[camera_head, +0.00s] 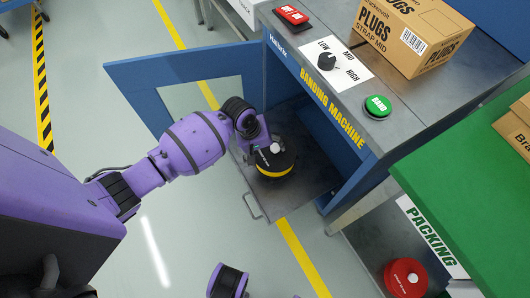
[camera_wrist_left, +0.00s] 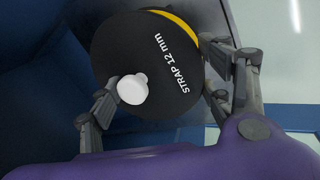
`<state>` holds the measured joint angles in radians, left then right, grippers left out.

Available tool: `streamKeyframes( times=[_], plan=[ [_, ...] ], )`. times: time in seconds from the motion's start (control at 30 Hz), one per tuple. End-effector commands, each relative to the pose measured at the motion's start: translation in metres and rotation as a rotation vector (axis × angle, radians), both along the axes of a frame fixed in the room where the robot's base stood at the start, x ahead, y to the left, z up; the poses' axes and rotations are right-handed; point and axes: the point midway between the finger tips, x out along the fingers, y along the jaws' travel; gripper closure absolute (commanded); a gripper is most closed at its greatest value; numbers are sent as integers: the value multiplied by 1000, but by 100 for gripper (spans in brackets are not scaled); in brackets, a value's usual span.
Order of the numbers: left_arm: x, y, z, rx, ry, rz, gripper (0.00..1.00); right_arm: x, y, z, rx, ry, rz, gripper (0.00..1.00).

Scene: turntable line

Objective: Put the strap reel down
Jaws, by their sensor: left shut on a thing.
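The strap reel (camera_head: 276,166) is a black disc with a yellow band and a white knob, marked "STRAP 12 mm" in the left wrist view (camera_wrist_left: 150,60). My left gripper (camera_head: 262,148) is shut on the reel, with one finger on each side of it in the left wrist view (camera_wrist_left: 158,78). The reel is over the grey pulled-out tray (camera_head: 318,181) of the banding machine (camera_head: 330,107). I cannot tell whether its underside touches the tray. My right gripper is not in view.
The machine's blue door (camera_head: 140,75) stands open at the left. On top are a dial (camera_head: 327,62), a green button (camera_head: 378,106), a red switch (camera_head: 291,15) and a box of plugs (camera_head: 410,35). A red reel (camera_head: 406,278) is under the green packing table (camera_head: 470,180).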

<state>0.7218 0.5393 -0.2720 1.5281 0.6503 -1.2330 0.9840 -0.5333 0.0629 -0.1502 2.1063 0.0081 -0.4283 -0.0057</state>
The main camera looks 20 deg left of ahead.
Motion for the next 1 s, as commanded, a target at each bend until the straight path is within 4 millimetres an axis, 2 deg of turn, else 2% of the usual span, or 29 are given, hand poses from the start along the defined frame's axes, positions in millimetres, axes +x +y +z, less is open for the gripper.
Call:
streamKeyframes(
  times=[0.03,0.1,0.23,0.47,0.7,1.0],
  plan=[
    [5,3,-13,0,4,0,90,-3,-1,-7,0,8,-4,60],
    [12,7,-22,-2,3,0,90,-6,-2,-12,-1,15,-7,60],
    [21,12,-33,-2,2,-1,90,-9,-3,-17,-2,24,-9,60],
    [28,16,-41,-3,0,-2,90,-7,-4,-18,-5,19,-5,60],
    [31,19,-73,-1,4,-1,90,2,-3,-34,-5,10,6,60],
    [32,19,-75,-1,-1,-1,90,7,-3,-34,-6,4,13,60]
  ],
)
